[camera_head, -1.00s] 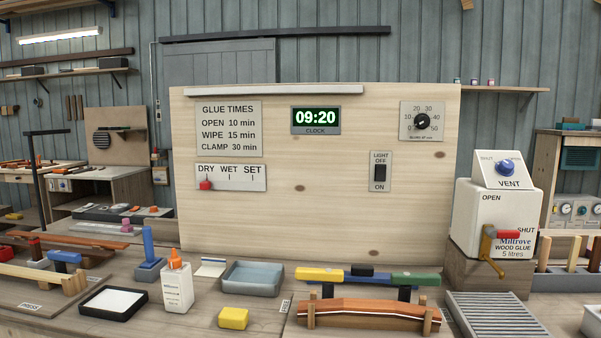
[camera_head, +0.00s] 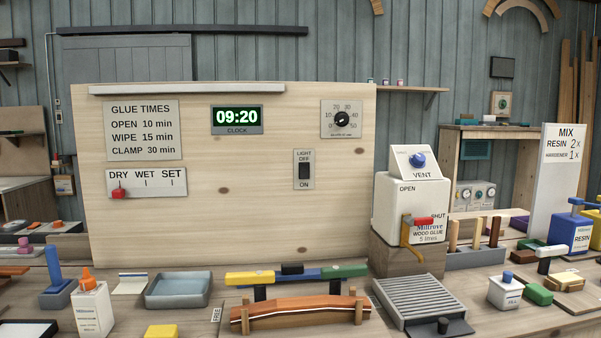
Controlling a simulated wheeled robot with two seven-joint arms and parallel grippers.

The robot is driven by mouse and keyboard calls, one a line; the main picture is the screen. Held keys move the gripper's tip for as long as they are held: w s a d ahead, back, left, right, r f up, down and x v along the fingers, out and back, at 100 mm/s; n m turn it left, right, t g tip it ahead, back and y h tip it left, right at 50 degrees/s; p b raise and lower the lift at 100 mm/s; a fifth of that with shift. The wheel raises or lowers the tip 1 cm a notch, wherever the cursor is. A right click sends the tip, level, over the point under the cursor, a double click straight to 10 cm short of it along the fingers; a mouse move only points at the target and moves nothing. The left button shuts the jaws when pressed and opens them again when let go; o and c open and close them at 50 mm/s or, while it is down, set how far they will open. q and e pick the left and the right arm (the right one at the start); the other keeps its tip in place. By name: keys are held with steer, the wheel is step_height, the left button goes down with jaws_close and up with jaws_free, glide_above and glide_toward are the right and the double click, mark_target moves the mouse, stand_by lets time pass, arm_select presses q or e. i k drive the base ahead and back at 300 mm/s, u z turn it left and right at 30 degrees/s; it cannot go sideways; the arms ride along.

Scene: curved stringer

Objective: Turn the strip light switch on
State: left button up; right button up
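The light switch (camera_head: 304,170) is a dark rocker on a pale plate on the upright wooden board (camera_head: 240,215), right of its middle. The plate reads LIGHT above, OFF over the rocker and ON under it. I cannot tell for sure which way the rocker is tipped. A long pale strip (camera_head: 187,89) runs along the board's top edge and looks unlit. Neither of my grippers is in view.
A curved wooden piece in a clamp (camera_head: 300,309) lies on the bench below the switch. Nearby are a grey tray (camera_head: 179,290), a white glue bottle (camera_head: 93,308), a glue container with a tap (camera_head: 411,205) and a slatted rack (camera_head: 420,299). The board's front around the switch is clear.

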mark_target(304, 174)
steer(key=k, duration=0.65)
steer(key=u, duration=0.4)
steer(key=i, duration=1.3)
steer(key=u, duration=0.35)
